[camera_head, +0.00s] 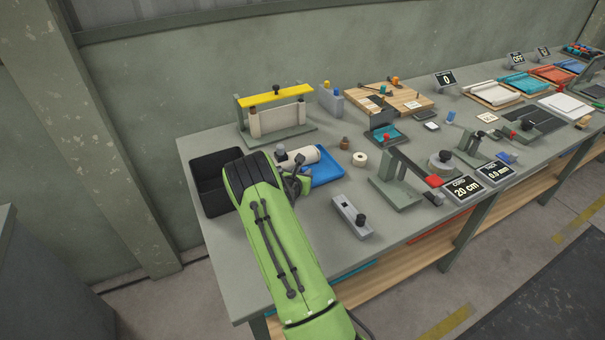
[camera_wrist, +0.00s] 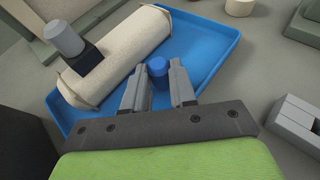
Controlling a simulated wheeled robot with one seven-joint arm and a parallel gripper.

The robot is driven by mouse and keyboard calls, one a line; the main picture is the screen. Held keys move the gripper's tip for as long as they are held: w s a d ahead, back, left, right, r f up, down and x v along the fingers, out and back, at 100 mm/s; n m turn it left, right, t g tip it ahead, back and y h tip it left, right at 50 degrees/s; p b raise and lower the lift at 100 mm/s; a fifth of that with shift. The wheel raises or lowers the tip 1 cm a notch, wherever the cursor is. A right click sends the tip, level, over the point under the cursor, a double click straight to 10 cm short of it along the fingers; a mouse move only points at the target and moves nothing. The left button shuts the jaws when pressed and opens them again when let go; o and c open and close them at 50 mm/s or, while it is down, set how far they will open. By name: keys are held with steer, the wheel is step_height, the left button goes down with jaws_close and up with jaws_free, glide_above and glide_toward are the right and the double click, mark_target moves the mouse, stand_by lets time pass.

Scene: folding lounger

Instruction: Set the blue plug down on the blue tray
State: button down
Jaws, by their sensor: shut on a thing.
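The blue plug (camera_wrist: 157,70) is a short blue cylinder between the fingertips of my gripper (camera_wrist: 158,83). The gripper is shut on it. In the head view my gripper (camera_head: 299,183) is low over the near left part of the blue tray (camera_head: 327,170), and the plug is hard to make out there. The tray also shows in the wrist view (camera_wrist: 215,45), a shallow blue tray with a raised rim. The plug is over its floor; I cannot tell whether it touches it. A cream roll (camera_wrist: 125,57) with a dark clip and grey knob (camera_wrist: 64,40) lies in the tray beside the plug.
A black bin (camera_head: 207,178) stands left of the tray. A white tape roll (camera_head: 359,159) and a brown bottle (camera_head: 344,143) stand to the right. A grey block with a black knob (camera_head: 351,217) is nearer the front. A yellow-topped frame (camera_head: 275,97) stands behind.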

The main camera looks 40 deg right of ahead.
steer(key=c, duration=0.8)
jaws_free()
steer(key=shift+f, duration=0.1)
steer(key=v, duration=1.5)
steer(key=shift+s+a+p, duration=0.25)
steer(key=shift+a+p, duration=0.05)
